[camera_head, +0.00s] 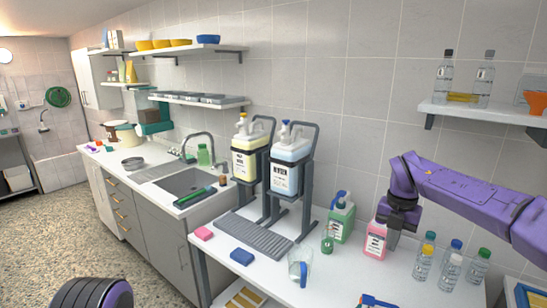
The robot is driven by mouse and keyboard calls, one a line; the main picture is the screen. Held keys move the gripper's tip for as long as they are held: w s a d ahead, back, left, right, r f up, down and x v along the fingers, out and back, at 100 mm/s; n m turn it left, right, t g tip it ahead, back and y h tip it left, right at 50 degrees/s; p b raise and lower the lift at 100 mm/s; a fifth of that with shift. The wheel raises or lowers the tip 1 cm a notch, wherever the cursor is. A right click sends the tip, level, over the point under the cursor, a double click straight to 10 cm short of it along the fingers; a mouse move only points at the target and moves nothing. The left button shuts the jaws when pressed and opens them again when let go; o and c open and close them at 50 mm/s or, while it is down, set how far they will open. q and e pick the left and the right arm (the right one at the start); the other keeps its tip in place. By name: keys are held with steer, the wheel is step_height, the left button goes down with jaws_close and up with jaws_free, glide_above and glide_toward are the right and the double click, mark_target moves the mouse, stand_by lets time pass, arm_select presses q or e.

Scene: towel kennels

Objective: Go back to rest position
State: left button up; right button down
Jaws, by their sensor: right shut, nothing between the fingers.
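My right arm comes in from the right, purple and bent downward at the wrist. Its dark gripper (393,240) points down, shut and empty, above the front counter. It overlaps the right side of a pink bottle (375,241) in the picture; I cannot tell whether they touch. My left gripper is not in view.
Small capped bottles (424,262) stand right of the gripper. Left of it are a green pump bottle (341,222), a clear cup (300,267), two jugs on stands (290,165) and a grey drain mat (255,235). A wall shelf (480,112) hangs above the arm.

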step_height(320, 180, down, 10)
steer(key=d+n+t+h+b, duration=0.1)
steer(key=d+n+t+h, duration=0.15)
steer(key=n+h, duration=0.6)
steer(key=s+a+f+n+t+y+b, duration=0.15)
steer(key=s+f+n, duration=0.25)
steer(key=f+n, duration=0.4)
steer(key=s+a+f+n+t+b, duration=0.1)
steer(key=s+a+f+n+t, duration=0.25)
steer(key=f+n, duration=0.5)
arm_select(q)
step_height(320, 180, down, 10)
steer(key=b, duration=0.6)
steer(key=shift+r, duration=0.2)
arm_select(e)
steer(key=s+d+f+n+g+y, duration=0.1)
steer(key=s+f+n, duration=0.3)
steer(key=s, duration=0.7)
steer(key=s+f+n+g+y, duration=0.1)
steer(key=s+f+n+g, duration=0.1)
steer(key=s+f, duration=0.7)
steer(key=s+d+f+n+g+y, duration=0.1)
steer(key=s+f+n, duration=0.4)
steer(key=s, duration=0.8)
steer(key=shift+d+f+n+y, duration=0.3)
steer(key=shift+d+f, duration=0.05)
steer(key=shift+f, duration=0.4)
